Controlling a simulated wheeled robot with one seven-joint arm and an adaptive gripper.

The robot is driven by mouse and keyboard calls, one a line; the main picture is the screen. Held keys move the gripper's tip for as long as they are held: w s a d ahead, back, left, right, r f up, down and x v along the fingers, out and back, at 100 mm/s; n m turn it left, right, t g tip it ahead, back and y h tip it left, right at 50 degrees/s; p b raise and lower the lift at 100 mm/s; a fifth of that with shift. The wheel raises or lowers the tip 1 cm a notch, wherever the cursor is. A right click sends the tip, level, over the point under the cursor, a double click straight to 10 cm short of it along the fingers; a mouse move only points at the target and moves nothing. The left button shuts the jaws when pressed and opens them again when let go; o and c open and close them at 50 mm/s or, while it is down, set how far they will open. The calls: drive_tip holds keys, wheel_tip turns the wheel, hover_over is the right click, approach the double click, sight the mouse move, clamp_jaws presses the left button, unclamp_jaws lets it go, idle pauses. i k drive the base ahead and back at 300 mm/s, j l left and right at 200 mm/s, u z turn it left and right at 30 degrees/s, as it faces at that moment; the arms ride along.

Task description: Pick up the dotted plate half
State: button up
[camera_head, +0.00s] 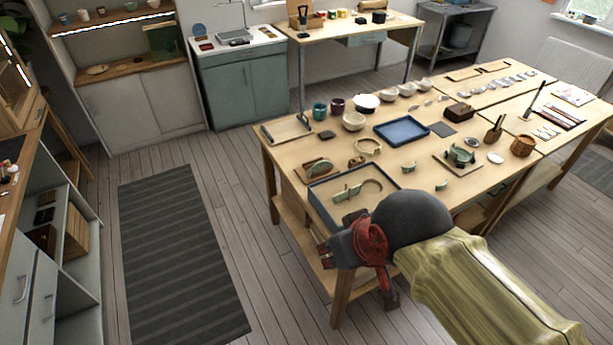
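I cannot pick out the dotted plate half for certain; the pieces are too small to show dots. A shallow tray (322,208) at the near left corner of the big worktable holds a pale green curved piece (346,193) and a ring-like piece. Just behind it, a greenish rounded piece (317,168) is at a small wooden stand. My gripper (352,262), red and dark, is by the table's near left edge, in front of the tray. My wrist hides part of the tray and table. Whether its fingers are open is unclear, and no held object shows.
The worktable (290,160) is crowded: a blue tray (401,130), a green broken pot (461,155) on a board, bowls (354,121), cups and several shards. Clear floor with a dark striped mat (175,260) lies left. Shelves and a green cabinet (245,88) stand behind.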

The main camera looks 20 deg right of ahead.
sight(323, 163)
drive_tip(key=i+j+z, duration=0.15)
drive_tip(key=j, duration=0.2)
drive_tip(key=i+j+z, duration=0.15)
drive_tip(key=j, duration=0.25)
drive_tip(key=i+j+z, duration=0.1)
drive_tip(key=j, duration=0.3)
drive_tip(key=i+j+z, duration=0.15)
drive_tip(key=j, duration=0.25)
drive_tip(key=i+j+z, duration=0.2)
drive_tip(key=i, duration=0.3)
drive_tip(key=i+j+z, duration=0.2)
drive_tip(key=i, duration=0.35)
drive_tip(key=i+j+z, duration=0.15)
drive_tip(key=i, duration=0.35)
